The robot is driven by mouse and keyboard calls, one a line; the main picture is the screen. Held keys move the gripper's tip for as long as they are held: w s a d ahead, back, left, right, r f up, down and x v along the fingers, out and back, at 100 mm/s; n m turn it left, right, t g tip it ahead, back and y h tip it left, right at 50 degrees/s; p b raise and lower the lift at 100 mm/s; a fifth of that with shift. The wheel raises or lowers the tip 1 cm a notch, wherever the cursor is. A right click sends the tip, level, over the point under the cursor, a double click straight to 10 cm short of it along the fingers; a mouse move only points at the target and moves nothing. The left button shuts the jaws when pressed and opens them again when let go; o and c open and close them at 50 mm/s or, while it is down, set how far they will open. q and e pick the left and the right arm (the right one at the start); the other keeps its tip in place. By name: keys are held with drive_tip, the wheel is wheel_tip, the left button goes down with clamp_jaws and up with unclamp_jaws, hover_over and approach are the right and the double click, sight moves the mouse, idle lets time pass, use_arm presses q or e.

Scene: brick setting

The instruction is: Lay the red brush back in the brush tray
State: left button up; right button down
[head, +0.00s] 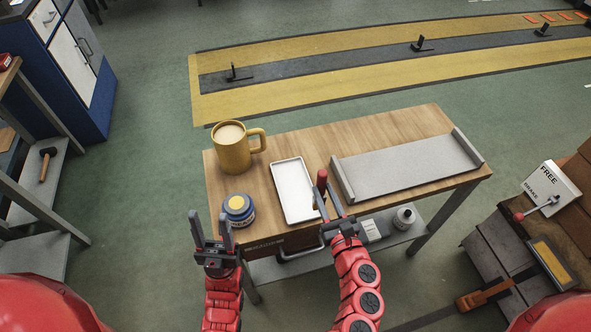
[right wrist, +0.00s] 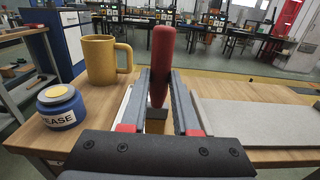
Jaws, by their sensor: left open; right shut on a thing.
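The red brush (head: 321,180) is in my right gripper (head: 328,194), which is shut on it. In the right wrist view the red handle (right wrist: 162,55) stands nearly upright between the fingers, and its lower end is mostly hidden. The brush tray, taken to be the shallow white tray (head: 292,178), lies on the wooden table. The right gripper is at the tray's right front edge; I cannot tell whether the brush touches the tray. My left gripper (head: 210,220) is open and empty at the table's front left corner, near the blue grease jar.
A yellow mug (head: 233,153) stands behind the blue grease jar (head: 238,212), left of the tray. A grey plate with raised ends (head: 405,170) lies to the right. A brake lever box (head: 550,190) stands further right. Bare wood (head: 340,140) shows behind the tray.

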drive_tip(key=w+a+f, duration=0.4)
drive_tip(key=w+a, duration=0.2)
drive_tip(key=w, duration=0.3)
drive_tip(key=shift+w+a+f, duration=0.2)
drive_tip(key=shift+a+f, duration=0.15)
drive_tip(key=shift+a, duration=0.05)
drive_tip(key=shift+f, duration=0.2)
drive_tip(key=c, duration=0.7)
unclamp_jaws()
drive_tip(key=shift+o, duration=0.2)
